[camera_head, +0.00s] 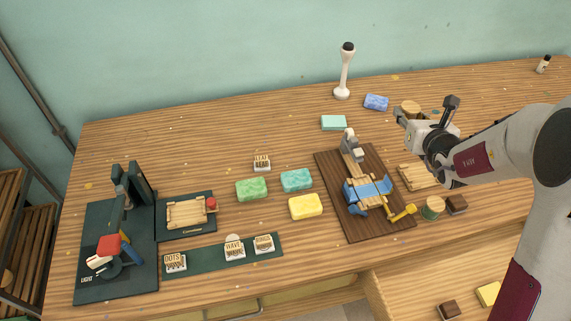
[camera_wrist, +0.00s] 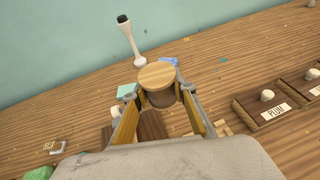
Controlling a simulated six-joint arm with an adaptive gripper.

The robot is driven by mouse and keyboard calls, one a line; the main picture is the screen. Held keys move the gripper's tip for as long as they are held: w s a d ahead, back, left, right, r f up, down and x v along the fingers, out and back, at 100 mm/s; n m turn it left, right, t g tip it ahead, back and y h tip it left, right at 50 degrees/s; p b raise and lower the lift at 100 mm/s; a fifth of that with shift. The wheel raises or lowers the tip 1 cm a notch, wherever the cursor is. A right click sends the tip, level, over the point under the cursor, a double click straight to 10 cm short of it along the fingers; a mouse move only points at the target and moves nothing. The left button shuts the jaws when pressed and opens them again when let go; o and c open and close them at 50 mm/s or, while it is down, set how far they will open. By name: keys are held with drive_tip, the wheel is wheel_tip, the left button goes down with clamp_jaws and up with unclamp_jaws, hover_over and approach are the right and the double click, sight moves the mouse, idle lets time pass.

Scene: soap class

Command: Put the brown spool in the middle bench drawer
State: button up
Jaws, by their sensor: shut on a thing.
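My gripper (camera_wrist: 160,95) is shut on a round wooden brown spool (camera_wrist: 157,77), whose pale top faces the wrist camera. In the head view the spool (camera_head: 410,107) shows just left of my gripper (camera_head: 405,118), above the back right of the bench. Which drawer is the middle one is not clear. A closed drawer front with a handle (camera_head: 247,312) shows at the bottom edge of the head view. To its right, a wooden space below the bench front (camera_head: 405,292) holds small blocks; it looks like an open drawer, partly cut off and partly behind my arm.
A dark brown board (camera_head: 350,227) carries a clamp-like stand with a blue strip. A tall white post (camera_head: 344,72) stands at the back. Coloured soaps (camera_head: 305,207) lie mid-bench.

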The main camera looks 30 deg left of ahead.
drive_tip(key=s+a+f+n+g+y, duration=0.1)
drive_tip(key=s+a+n+g+y, duration=0.15)
drive_tip(key=a, duration=1.25)
drive_tip(key=n+g+y, duration=0.4)
drive_tip(key=n+g, duration=0.3)
drive_tip(key=n, duration=0.1)
hover_over(195, 164)
drive_tip(key=shift+m, duration=0.25)
wheel_tip(195, 164, down, 5)
drive_tip(key=shift+f, duration=0.15)
drive_tip(key=shift+f, duration=3.1)
drive_tip(key=shift+f, duration=1.85)
drive_tip(key=shift+f, duration=0.15)
